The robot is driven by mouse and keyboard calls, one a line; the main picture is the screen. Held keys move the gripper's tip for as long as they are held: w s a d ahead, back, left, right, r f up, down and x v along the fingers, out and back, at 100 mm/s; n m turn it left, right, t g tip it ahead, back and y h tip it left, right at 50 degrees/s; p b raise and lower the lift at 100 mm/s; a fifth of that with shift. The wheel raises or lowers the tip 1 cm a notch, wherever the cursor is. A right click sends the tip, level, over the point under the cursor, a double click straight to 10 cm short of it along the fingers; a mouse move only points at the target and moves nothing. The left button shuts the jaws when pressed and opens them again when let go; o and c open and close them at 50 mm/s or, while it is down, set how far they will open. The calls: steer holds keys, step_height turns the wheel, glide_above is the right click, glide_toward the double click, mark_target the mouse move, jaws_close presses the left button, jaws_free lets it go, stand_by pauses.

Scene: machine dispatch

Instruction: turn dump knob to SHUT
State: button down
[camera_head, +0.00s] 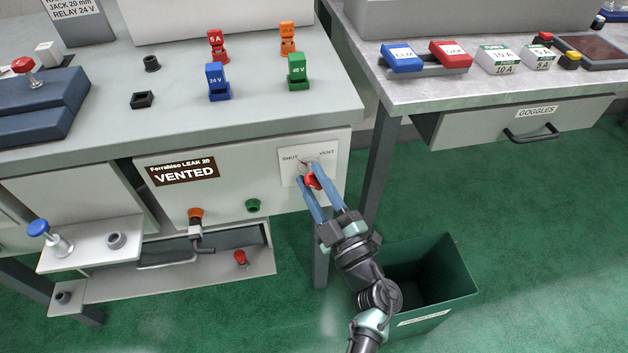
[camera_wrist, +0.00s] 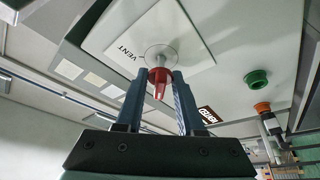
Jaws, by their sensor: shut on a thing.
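The dump knob (camera_head: 313,181) is red and sits on a pale round dial on a white plate (camera_head: 328,158) on the bench front. The plate reads SHUT at left and VENT at right. A small dark red mark on the dial seems to lean up-left, toward SHUT. My gripper (camera_head: 312,184) has its blue fingers on either side of the knob, shut on it. In the wrist view the red knob (camera_wrist: 158,82) stands between the fingertips, with the VENT label to its left. The SHUT label cannot be made out there.
A dark sign (camera_head: 183,172) left of the plate reads VENTED. A green fitting (camera_head: 253,205) and an orange-topped fitting (camera_head: 195,214) sit low on the front. A green bin (camera_head: 435,285) stands on the floor under my arm. A bench leg (camera_head: 321,245) is close to my gripper.

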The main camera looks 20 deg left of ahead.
steer(key=c, duration=0.9)
jaws_free()
steer(key=shift+d, duration=0.1)
steer(key=p+v, duration=0.1)
steer(key=v, duration=1.2)
